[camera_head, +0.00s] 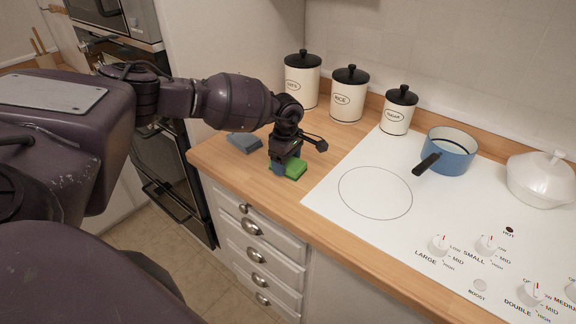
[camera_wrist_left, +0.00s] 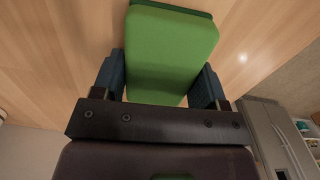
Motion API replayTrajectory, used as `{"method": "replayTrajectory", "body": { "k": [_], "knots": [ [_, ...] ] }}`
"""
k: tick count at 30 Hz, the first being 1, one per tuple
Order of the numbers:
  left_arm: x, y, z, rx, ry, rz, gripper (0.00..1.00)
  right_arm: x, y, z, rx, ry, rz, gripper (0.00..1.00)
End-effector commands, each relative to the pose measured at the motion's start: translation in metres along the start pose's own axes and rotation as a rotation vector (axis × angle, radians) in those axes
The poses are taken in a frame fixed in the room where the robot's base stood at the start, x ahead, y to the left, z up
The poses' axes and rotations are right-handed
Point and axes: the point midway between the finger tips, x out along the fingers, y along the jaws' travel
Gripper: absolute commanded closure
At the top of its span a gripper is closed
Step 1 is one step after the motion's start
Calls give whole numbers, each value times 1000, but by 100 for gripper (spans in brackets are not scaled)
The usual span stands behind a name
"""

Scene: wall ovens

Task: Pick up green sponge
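The green sponge (camera_head: 291,170) is a block with a bright green face and a darker green layer; it is at the wooden counter's front part, under my left gripper. My left gripper (camera_head: 284,166) points down at it from above. In the left wrist view the sponge (camera_wrist_left: 168,52) lies between the two blue fingers (camera_wrist_left: 162,72) and fills nearly all the gap. I cannot tell whether both fingers press on it, or whether it rests on the counter. My right gripper is in neither view.
A blue-grey block (camera_head: 244,143) lies on the counter to the left. Three lidded canisters (camera_head: 347,100) stand along the wall. The white cooktop (camera_head: 330,200) is on the right, with a blue saucepan (camera_head: 452,155) and a white lidded pot (camera_head: 540,184). Wall ovens (camera_head: 165,160) stand at left.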

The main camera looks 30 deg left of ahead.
Motion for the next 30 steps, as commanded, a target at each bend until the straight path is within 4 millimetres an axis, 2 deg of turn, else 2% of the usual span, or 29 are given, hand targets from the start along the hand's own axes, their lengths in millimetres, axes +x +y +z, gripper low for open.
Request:
{"method": "replayTrajectory", "body": {
  "k": [1, 4, 12, 17, 23, 30],
  "knots": [
    [0, 0, 0, 0, 0, 0, 41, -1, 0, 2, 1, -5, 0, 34],
    [0, 0, 0, 0, 0, 0, 56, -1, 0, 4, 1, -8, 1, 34],
    [-2, 0, 0, 0, 0, 1, 57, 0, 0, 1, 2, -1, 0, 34],
    [-16, 0, 0, 1, 0, 2, 57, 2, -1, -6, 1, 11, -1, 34],
    [-57, 1, 0, 1, 0, 4, 57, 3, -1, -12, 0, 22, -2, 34],
    [-120, 0, 0, 1, 0, 4, 57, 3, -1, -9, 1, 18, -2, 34]
  ]
}}
